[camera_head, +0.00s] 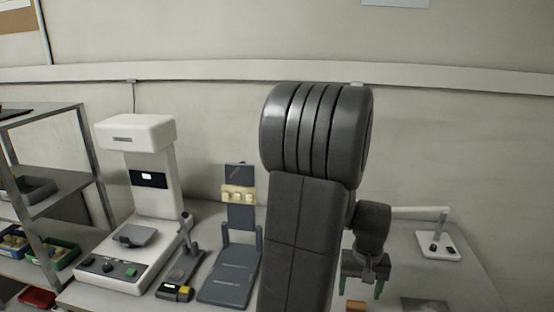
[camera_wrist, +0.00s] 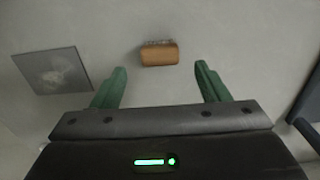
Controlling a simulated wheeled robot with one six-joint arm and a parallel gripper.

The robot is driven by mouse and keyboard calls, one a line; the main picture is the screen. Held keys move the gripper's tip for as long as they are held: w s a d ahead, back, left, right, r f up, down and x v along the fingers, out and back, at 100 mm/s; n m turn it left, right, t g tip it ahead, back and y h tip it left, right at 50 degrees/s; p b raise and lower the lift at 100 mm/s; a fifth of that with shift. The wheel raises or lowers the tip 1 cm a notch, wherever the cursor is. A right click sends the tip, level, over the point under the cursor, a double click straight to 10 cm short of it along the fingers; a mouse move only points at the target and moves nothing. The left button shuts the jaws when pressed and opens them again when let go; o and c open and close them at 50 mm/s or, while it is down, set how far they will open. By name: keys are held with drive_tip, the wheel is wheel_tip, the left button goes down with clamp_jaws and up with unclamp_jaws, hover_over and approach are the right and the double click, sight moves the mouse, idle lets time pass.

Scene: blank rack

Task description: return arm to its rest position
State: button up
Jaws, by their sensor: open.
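My gripper (camera_head: 363,288) is at the right of the head view, low over the bench behind my dark arm. In the wrist view my gripper (camera_wrist: 160,88) shows two green fingers spread wide with nothing between them. A small orange-brown block (camera_wrist: 159,54) lies on the bench beyond the fingertips, apart from them. The block also shows in the head view (camera_head: 356,306) at the bottom edge, below the fingers. My arm hides much of the bench's middle in the head view.
A white machine (camera_head: 150,210) stands left, beside a dark stand (camera_head: 232,275) with cream pieces. A grey shelf rack (camera_head: 60,180) with bins is far left. A white device (camera_head: 437,243) sits at right. A grey square plate (camera_wrist: 52,72) lies left of the block in the wrist view.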

sight(357, 303)
wheel_tip(357, 303, down, 7)
drive_tip(key=shift+w+r, duration=0.1)
drive_tip(key=shift+r, duration=1.75)
drive_tip(key=shift+f, duration=0.1)
